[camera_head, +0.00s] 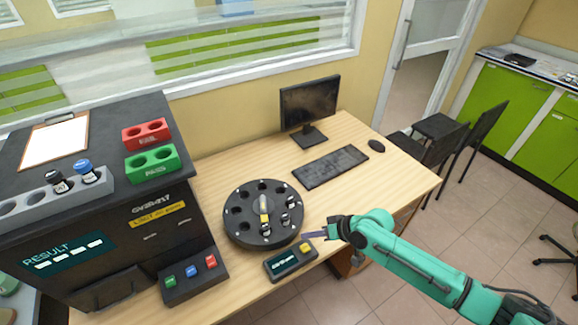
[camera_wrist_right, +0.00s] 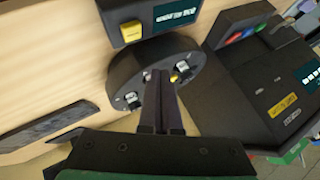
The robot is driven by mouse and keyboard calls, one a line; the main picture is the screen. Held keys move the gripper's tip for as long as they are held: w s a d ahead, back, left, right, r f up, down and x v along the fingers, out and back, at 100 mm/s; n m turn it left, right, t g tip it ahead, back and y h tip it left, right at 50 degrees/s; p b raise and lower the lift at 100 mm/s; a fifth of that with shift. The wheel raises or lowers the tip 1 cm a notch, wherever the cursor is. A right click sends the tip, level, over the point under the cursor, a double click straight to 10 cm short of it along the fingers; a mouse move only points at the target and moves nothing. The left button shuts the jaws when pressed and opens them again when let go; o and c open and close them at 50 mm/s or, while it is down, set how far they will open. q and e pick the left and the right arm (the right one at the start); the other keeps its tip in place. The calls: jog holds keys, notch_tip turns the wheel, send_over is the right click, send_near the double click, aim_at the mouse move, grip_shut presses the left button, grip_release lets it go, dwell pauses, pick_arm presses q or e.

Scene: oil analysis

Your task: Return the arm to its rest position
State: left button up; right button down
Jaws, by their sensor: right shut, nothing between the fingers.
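My right arm (camera_head: 420,265) is green and comes in from the lower right in the head view. Its gripper (camera_head: 312,235) is over the desk's front edge, just right of a round black carousel (camera_head: 240,232) and above a small black box with a yellow button (camera_head: 290,262). In the right wrist view the two dark fingers (camera_wrist_right: 160,85) are together with nothing between them, and they cover part of the carousel (camera_wrist_right: 122,82). The carousel holds a few small vials. My left gripper is not in view.
The desk holds a monitor (camera_head: 310,103), a keyboard (camera_head: 331,167) and a mouse (camera_head: 376,145). A large black analyser (camera_head: 100,225) stands at left, with red (camera_head: 146,133) and green (camera_head: 152,165) racks and two vials on top. Chairs (camera_head: 440,150) stand beyond the desk. Floor at lower right is partly clear.

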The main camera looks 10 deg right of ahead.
jog(key=s+a+r+n+h, duration=0.2)
jog(key=s+a, duration=0.2)
jog(key=s, duration=0.3)
jog(key=s+d+r+m+g+h, duration=0.1)
jog(key=s+d+h, duration=0.2)
jog(key=s+d, duration=0.3)
jog(key=s+d+r+m+g+h, duration=0.1)
jog(key=s+d+m+h, duration=0.2)
jog(key=d, duration=0.5)
jog(key=s+f+n+b, duration=0.2)
jog(key=s+f, duration=0.1)
jog(key=f, duration=2.2)
jog(key=s+d+f+g+b, duration=0.1)
jog(key=s+d+f+g, duration=0.1)
jog(key=s+f, duration=1.3)
jog(key=shift+s+d+f, duration=0.2)
jog(key=shift+s+d, duration=0.2)
jog(key=shift+s, duration=0.4)
